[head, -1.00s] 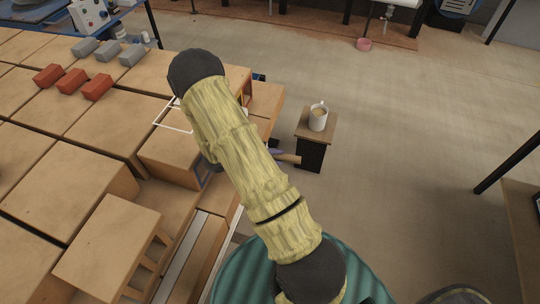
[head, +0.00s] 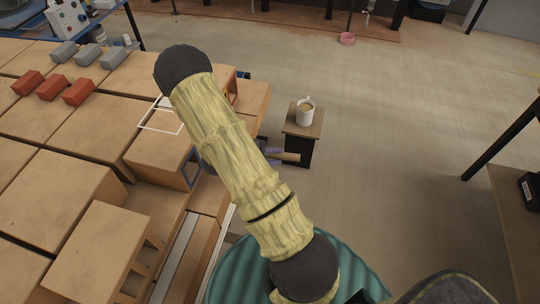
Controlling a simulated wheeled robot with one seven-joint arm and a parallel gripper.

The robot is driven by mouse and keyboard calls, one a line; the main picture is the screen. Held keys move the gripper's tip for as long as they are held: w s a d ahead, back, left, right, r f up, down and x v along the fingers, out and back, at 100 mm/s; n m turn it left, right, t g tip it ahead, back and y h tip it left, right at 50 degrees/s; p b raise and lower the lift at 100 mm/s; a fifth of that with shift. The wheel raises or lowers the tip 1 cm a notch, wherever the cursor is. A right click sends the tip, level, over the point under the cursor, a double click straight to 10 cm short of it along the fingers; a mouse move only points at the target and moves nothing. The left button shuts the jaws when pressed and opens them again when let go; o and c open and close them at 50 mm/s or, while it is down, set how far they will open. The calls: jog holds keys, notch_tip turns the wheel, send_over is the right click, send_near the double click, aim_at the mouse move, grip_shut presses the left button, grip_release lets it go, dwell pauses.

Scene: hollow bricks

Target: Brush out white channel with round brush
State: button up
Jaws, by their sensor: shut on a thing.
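A white frame (head: 158,129) lies around part of the hollow bricks at the upper left of my arm; I take it as the white channel's edge, and its inside is partly hidden by the arm. A pale wooden handle end (head: 291,157), seemingly the round brush's, sticks out to the right from behind my arm. My gripper (head: 271,152) shows only as a small grey-purple part at that handle, shut on it. The rest of the gripper and the bristles are hidden behind the sleeved arm.
A blue-framed opening (head: 191,168) is in a brick's side. Red blocks (head: 52,87) and grey blocks (head: 87,55) lie on the bricks. A mug (head: 305,111) stands on a small stand (head: 303,133) close right of the handle. The floor beyond is open.

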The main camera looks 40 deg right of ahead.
jog(key=s+d+b, duration=0.5)
jog(key=s+d, duration=0.3)
jog(key=s, duration=0.1)
jog(key=shift+s, duration=0.3)
dwell(0.9)
jog(key=shift+d, duration=0.1)
dwell(0.5)
